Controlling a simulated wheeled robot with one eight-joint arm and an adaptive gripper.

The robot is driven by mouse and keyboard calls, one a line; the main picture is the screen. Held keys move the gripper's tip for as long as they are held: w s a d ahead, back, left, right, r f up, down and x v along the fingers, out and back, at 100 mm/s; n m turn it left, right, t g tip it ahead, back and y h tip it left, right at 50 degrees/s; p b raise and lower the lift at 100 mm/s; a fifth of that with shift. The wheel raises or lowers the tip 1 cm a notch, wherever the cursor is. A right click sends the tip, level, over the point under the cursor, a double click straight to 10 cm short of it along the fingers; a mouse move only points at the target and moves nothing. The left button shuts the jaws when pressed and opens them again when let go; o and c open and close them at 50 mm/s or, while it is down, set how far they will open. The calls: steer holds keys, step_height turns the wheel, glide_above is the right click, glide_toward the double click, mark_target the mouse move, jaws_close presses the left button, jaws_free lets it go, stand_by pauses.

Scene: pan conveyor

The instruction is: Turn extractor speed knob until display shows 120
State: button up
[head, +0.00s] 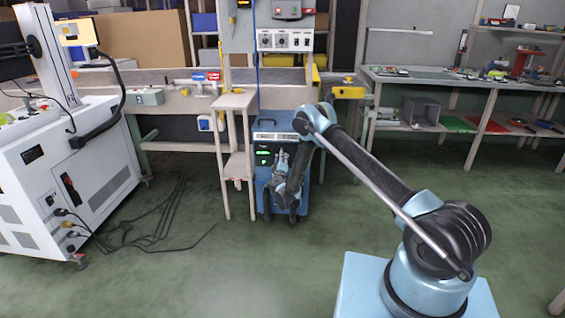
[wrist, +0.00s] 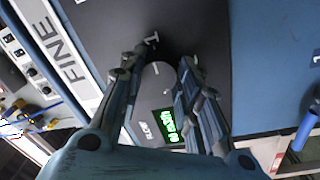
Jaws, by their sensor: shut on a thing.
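The extractor (head: 265,135) is a blue cabinet with a dark front panel, standing on the floor under the bench. In the wrist view its dark panel fills the middle, and the grey round speed knob (wrist: 158,80) sits between my fingers. My gripper (wrist: 160,68) is shut on the knob, one finger on each side. The green lit display (wrist: 168,130) is below the knob, turned sideways and partly covered by a finger; I cannot read its number. In the head view my gripper (head: 279,157) is at the extractor's front and hides the knob.
A wooden stand (head: 236,103) is just left of the extractor. A white machine (head: 70,180) with cables on the floor stands at the left. Shelving (head: 470,83) is at the right. The green floor in front is mostly clear.

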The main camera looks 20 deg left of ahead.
steer(key=shift+a+m, duration=0.15)
steer(key=shift+m, duration=1.35)
steer(key=o, duration=1.1)
steer(key=shift+v, duration=3.8)
steer(key=shift+a+f, duration=0.1)
